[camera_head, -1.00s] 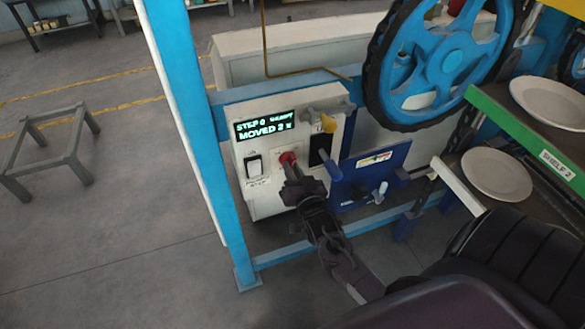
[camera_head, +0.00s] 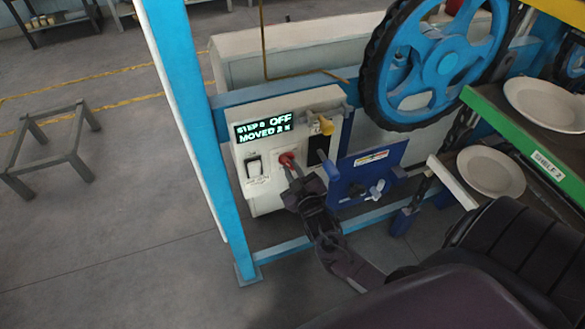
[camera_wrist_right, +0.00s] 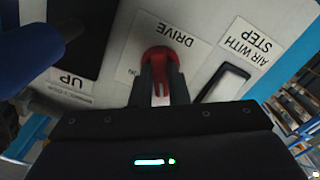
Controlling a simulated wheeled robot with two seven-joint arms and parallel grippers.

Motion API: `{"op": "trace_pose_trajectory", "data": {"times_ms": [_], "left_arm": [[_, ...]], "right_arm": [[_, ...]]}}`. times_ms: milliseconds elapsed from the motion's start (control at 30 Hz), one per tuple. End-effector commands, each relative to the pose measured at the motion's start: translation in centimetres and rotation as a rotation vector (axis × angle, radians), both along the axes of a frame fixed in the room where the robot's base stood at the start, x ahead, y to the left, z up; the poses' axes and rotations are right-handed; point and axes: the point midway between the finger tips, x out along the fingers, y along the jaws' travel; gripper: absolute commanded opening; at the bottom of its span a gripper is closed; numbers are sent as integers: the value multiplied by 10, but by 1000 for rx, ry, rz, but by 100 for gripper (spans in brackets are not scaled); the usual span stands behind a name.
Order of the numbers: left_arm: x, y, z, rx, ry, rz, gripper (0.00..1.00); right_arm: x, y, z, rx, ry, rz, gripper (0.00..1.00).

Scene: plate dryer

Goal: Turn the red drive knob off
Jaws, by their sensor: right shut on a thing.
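The red drive knob (camera_head: 287,159) sits low on the white control box (camera_head: 262,200), below its display. In the right wrist view the red knob (camera_wrist_right: 163,62) is between the two dark fingers, beside the "DRIVE" label (camera_wrist_right: 174,33). My right gripper (camera_head: 293,172) is shut on the knob; its fingertips (camera_wrist_right: 161,85) hide part of it. My left gripper is not in view.
A white rocker switch (camera_head: 254,167) is left of the knob. A yellow-tipped lever (camera_head: 326,124) and a blue panel (camera_head: 368,170) are to the right. A large blue wheel (camera_head: 448,62) and shelves with white plates (camera_head: 490,172) stand farther right. A blue post (camera_head: 187,110) rises at left.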

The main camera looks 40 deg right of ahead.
Motion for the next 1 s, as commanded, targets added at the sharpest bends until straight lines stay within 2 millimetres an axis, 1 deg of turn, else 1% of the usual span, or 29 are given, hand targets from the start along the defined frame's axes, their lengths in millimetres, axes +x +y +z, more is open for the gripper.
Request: {"op": "trace_pose_trajectory", "data": {"times_ms": [200, 400, 633, 1000], "left_arm": [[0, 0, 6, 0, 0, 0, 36], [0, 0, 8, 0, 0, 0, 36], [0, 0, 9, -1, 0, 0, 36], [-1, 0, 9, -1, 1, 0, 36]], "right_arm": [[0, 0, 1, -140, 35, 1, 0], [0, 0, 1, -220, 53, 1, 0], [0, 0, 0, -258, 62, 1, 0], [0, 0, 0, -263, 64, 1, 0]]}}
